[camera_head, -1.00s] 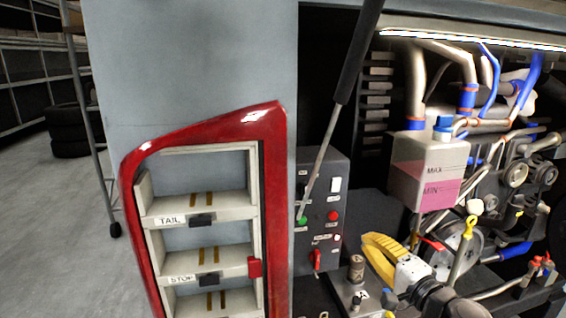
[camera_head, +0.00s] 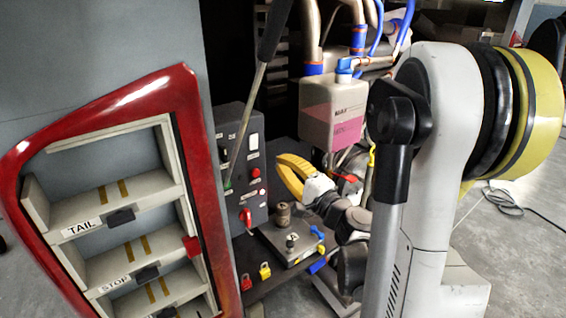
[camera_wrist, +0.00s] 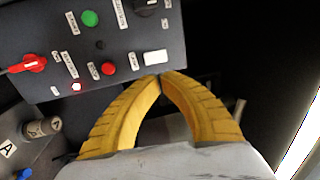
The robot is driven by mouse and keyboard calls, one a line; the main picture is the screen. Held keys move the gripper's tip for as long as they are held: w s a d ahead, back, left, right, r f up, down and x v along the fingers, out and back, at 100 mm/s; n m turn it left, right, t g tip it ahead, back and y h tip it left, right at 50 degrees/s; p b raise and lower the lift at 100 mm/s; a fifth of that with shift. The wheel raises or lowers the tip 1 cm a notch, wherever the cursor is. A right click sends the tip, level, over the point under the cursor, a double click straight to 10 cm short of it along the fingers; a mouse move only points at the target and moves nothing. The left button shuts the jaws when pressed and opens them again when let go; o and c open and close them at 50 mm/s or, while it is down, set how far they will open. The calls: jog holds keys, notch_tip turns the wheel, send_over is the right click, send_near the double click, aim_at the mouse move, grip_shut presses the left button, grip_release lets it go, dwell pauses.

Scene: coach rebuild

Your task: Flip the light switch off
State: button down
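A grey control panel (camera_head: 241,165) stands beside the red-framed shelf in the head view. The white rocker switch (camera_head: 254,142) is near its upper right edge; it also shows in the wrist view (camera_wrist: 156,58). I cannot tell which way the rocker is tipped. My gripper (camera_head: 281,163) has yellow fingers and is right of the panel. In the wrist view my gripper (camera_wrist: 161,76) has its two fingertips together, with nothing between them. The tips lie just below the switch in that picture. I cannot tell whether they touch the panel.
The panel also carries a green button (camera_wrist: 90,18), a red button (camera_wrist: 108,68) and a red rotary knob (camera_wrist: 30,64). A dark strut (camera_head: 272,30) with a thin rod crosses in front of the panel. A coolant tank (camera_head: 332,112) and pipes stand behind my gripper.

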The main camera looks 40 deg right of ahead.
aim_at(257, 139)
jog(key=w, duration=0.3)
jog(key=w+r, duration=0.1)
jog(key=w, duration=0.6)
jog(key=shift+w+a+r, duration=0.2)
jog(key=shift+w+a, duration=0.05)
jog(key=shift+w, duration=0.1)
jog(key=shift+r, duration=0.1)
